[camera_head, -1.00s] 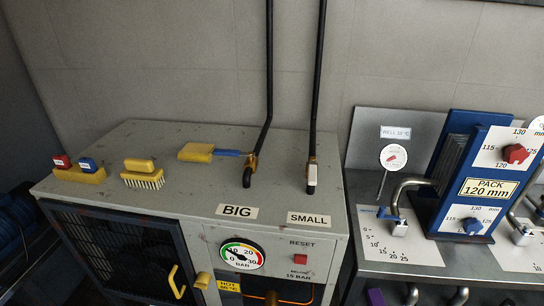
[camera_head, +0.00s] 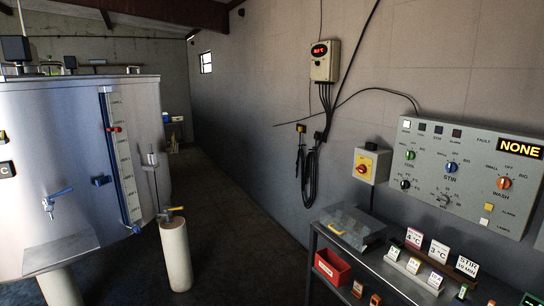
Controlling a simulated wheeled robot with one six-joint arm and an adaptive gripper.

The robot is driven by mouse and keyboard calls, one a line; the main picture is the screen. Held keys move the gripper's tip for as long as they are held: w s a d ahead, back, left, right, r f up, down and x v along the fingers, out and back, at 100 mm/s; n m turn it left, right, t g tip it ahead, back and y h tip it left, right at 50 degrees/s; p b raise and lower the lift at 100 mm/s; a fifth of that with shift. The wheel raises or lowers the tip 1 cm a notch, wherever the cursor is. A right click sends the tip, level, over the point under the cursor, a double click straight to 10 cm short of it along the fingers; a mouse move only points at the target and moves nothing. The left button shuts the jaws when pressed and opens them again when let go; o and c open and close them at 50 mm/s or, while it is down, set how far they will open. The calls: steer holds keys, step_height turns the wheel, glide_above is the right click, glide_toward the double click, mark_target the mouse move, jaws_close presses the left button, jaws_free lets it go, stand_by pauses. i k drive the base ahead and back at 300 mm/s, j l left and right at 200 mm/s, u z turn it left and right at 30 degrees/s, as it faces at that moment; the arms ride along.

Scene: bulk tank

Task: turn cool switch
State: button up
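A grey control panel (camera_head: 470,172) is on the right-hand wall. Its left knob is green (camera_head: 410,155); the small lettering under it is too faint to read surely, but it may be the cool switch. To its right are a blue knob (camera_head: 452,167) over the word STIR and an orange knob (camera_head: 504,183) over WASH. The exact pointing of the green knob is too small to tell. My gripper is not in view.
A yellow-fronted box with a red knob (camera_head: 361,168) is left of the panel. Below stands a bench (camera_head: 385,275) with signs, a red bin (camera_head: 332,267) and a clear-lidded box (camera_head: 347,227). A large steel tank (camera_head: 60,170) is at left, with dark open floor (camera_head: 240,235) between.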

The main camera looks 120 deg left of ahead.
mark_target(410, 155)
steer(key=u, duration=3.35)
